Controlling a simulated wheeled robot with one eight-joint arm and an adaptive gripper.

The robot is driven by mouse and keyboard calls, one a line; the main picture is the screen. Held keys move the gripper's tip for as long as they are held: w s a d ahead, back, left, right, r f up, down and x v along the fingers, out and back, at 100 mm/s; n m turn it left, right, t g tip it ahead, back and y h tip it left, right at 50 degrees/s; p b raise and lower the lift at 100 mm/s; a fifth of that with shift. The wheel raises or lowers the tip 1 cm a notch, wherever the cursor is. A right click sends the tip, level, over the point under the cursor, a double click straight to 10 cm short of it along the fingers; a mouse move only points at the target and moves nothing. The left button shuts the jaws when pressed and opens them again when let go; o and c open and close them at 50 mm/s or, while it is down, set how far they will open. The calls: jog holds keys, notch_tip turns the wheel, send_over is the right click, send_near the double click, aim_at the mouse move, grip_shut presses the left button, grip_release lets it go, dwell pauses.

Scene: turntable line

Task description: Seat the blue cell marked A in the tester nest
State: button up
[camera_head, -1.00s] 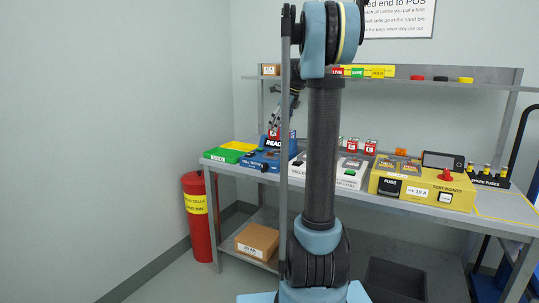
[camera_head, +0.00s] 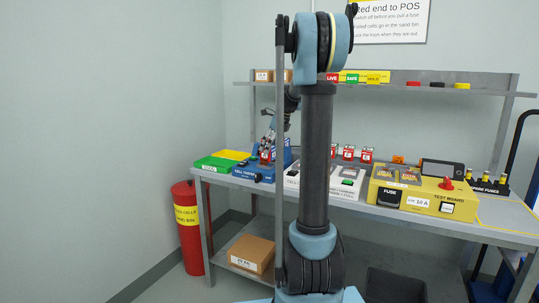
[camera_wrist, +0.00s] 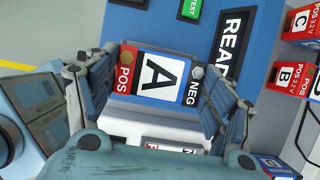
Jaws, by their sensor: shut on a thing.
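The blue cell marked A (camera_wrist: 160,75) is in the middle of the wrist view, with a red POS end at left and a dark NEG end at right. My gripper (camera_wrist: 161,92) is shut on it, one finger at each end. In the head view my gripper (camera_head: 268,146) is over the blue tester (camera_head: 256,174) at the left of the bench. The tester's blue panel (camera_wrist: 195,50) lies behind the cell in the wrist view. The nest is mostly hidden by the cell and fingers, so I cannot tell whether the cell touches it.
Red cells B (camera_wrist: 288,78) and C (camera_wrist: 302,24) stand right of the tester. Green and yellow trays (camera_head: 212,163) lie at its left. A white unit (camera_head: 350,184) and the yellow test board (camera_head: 425,192) stand further right. A shelf (camera_head: 440,88) runs behind.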

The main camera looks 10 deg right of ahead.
jog(key=shift+f, duration=1.35)
jog(key=o, duration=1.5)
jog(key=shift+c, duration=0.2)
jog(key=v, duration=1.2)
jog(key=s+a+f+n+h, duration=0.1)
jog(key=s+f+n, duration=0.25)
jog(key=s, duration=0.45)
jog(key=s+a+f+n, duration=0.25)
jog(key=s+n, duration=0.25)
jog(key=s, duration=0.3)
jog(key=s+a+f+n+h, duration=0.1)
jog(key=s+f+n, duration=0.2)
jog(key=s+n, duration=0.3)
jog(key=s+f+n+h, duration=0.1)
jog(key=s+f+n, duration=1)
jog(key=s+f, duration=0.6)
jog(key=shift+s+d+f+g+h, duration=0.2)
jog(key=shift+s+f+g+h, duration=0.15)
jog(key=shift+s, duration=0.85)
